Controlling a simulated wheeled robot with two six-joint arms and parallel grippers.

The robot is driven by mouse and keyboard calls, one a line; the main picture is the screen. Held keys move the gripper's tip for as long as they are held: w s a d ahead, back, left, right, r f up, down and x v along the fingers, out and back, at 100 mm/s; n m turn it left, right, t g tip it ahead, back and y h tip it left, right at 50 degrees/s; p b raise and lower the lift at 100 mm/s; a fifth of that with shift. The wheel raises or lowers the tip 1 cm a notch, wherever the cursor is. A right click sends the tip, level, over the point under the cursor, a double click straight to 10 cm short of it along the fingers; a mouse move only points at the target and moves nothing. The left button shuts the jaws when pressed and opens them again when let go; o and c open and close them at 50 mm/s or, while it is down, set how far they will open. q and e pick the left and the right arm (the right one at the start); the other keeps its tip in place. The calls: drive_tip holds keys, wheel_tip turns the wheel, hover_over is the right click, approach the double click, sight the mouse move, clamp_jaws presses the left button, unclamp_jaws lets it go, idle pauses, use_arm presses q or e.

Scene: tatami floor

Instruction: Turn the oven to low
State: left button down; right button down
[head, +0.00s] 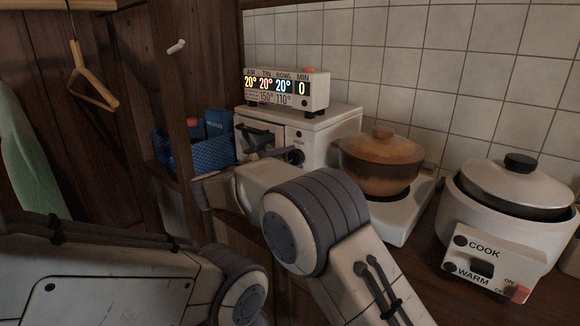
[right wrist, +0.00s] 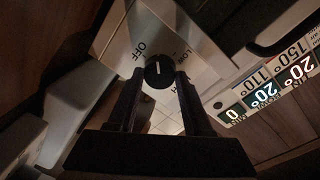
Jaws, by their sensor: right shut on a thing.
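The oven (head: 325,127) is a small white box on the counter, with a dark door window at its left. Its round black knob (right wrist: 158,73) shows in the right wrist view, with the labels OFF and LOW and a partly hidden third label around it. My right gripper (right wrist: 157,80) is shut on the knob, one finger on each side. In the head view the right gripper (head: 275,154) reaches the oven front beside the knob (head: 295,157). The knob's white mark is small, and I cannot tell exactly which label it points to. My left gripper is out of view.
A display box (head: 286,91) on the oven reads 20° three times and 0 minutes. A brown lidded pot (head: 381,165) stands on a white stove right of the oven. A rice cooker (head: 512,205) is farther right. A blue basket (head: 205,155) is left.

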drive_tip(key=m+b, duration=0.1)
drive_tip(key=m, duration=0.1)
drive_tip(key=f+m+b, duration=0.1)
drive_tip(key=m+b, duration=0.1)
drive_tip(key=shift+s, duration=0.15)
drive_tip(key=m+b, duration=0.3)
drive_tip(key=shift+y, duration=0.3)
drive_tip(key=shift+a+r+m+b, duration=0.1)
drive_tip(key=shift+r+m+b, duration=0.05)
drive_tip(key=shift+m+b, duration=0.4)
drive_tip(key=c, duration=0.5)
unclamp_jaws()
drive_tip(key=shift+r, duration=0.1)
drive_tip(key=shift+o, duration=0.9)
drive_tip(key=shift+r, duration=0.1)
